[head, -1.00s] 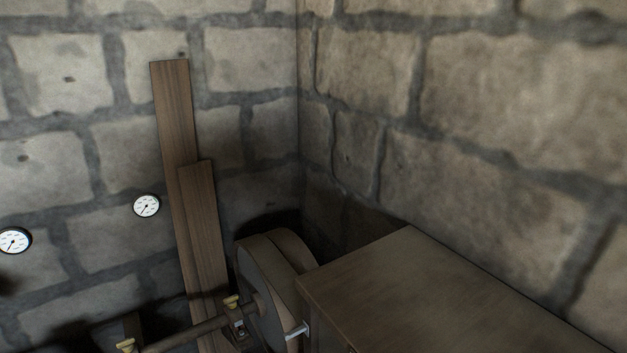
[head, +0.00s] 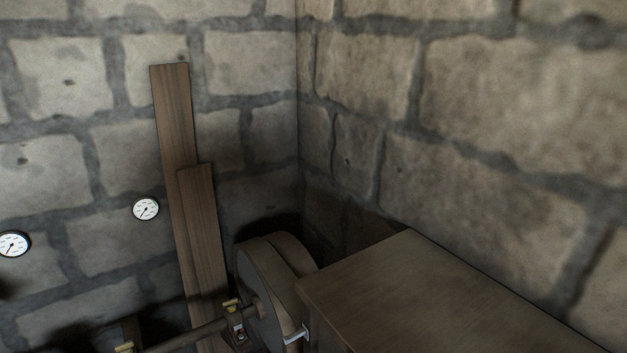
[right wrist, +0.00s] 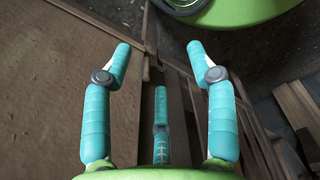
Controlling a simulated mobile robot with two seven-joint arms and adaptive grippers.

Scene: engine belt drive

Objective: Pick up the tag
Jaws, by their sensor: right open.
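I cannot make out a tag for certain in either view. My right gripper (right wrist: 160,62) shows in the right wrist view with its teal fingers spread wide and nothing between them. Below it are brown ground and wooden planks. My left gripper is in neither view, and the head view shows neither gripper.
In the head view a large wooden wheel (head: 262,285) on a shaft (head: 188,334) stands beside a wooden box (head: 420,290). A small pale metal piece (head: 297,334) sits between them. Boards (head: 203,240) lean on the stone wall, near two gauges (head: 146,209).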

